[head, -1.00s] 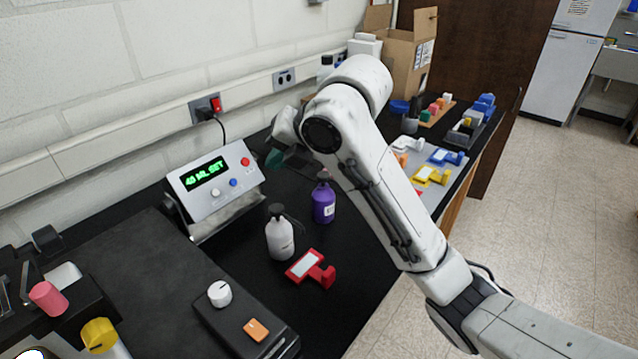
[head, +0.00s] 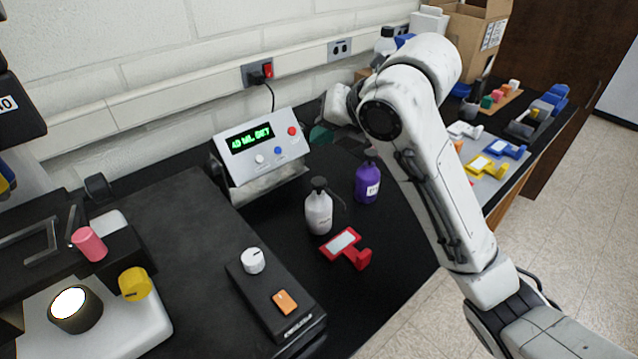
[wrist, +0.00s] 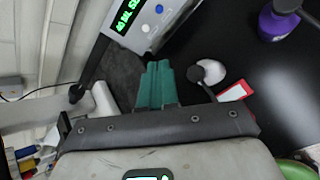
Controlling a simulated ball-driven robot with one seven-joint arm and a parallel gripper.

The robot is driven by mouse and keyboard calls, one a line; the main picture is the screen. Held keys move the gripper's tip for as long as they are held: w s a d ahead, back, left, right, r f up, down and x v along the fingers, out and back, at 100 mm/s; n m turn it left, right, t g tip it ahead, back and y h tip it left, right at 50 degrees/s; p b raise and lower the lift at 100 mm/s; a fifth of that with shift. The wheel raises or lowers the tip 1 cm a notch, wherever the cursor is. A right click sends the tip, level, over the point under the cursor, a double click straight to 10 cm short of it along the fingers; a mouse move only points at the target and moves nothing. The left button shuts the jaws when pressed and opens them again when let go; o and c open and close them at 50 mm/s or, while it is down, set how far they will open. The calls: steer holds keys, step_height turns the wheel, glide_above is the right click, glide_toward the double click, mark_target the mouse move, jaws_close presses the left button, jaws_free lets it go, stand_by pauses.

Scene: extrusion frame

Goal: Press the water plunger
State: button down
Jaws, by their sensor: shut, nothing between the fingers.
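A white bottle (head: 319,214) with a dark pump top stands upright on the black bench. A purple bottle (head: 367,184), also with a dark top, stands to its right and farther back. Their labels are too small to read, so I cannot tell which one holds water. My gripper (head: 321,135) is partly hidden behind my arm, beyond the bottles and right of the display box. In the wrist view its green fingers (wrist: 157,86) are together and empty. The white bottle (wrist: 212,71) is just right of them there, its dark pump (wrist: 196,75) close by; the purple bottle (wrist: 278,24) is at upper right.
A display box (head: 262,146) with green text stands by the wall. A red holder (head: 345,248) lies in front of the white bottle. A black unit with a white knob (head: 253,260) and orange switch is at front left. Coloured holders (head: 482,166) lie on the right.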

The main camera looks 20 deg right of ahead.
mark_target(316, 178)
step_height(316, 178, down, 7)
steer(key=b, duration=0.4)
steer(key=shift+f+b, duration=0.1)
steer(key=shift+b, duration=0.3)
stand_by(1.5)
steer(key=shift+f, duration=0.25)
steer(key=shift+f+b, duration=0.85)
steer(key=shift+b, duration=0.1)
stand_by(0.9)
steer(key=shift+r, duration=0.15)
steer(key=shift+r+p, duration=0.9)
steer(key=shift+r, duration=0.2)
steer(key=shift+r, duration=0.1)
steer(key=shift+r+p, duration=1.85)
steer(key=shift+r, duration=0.65)
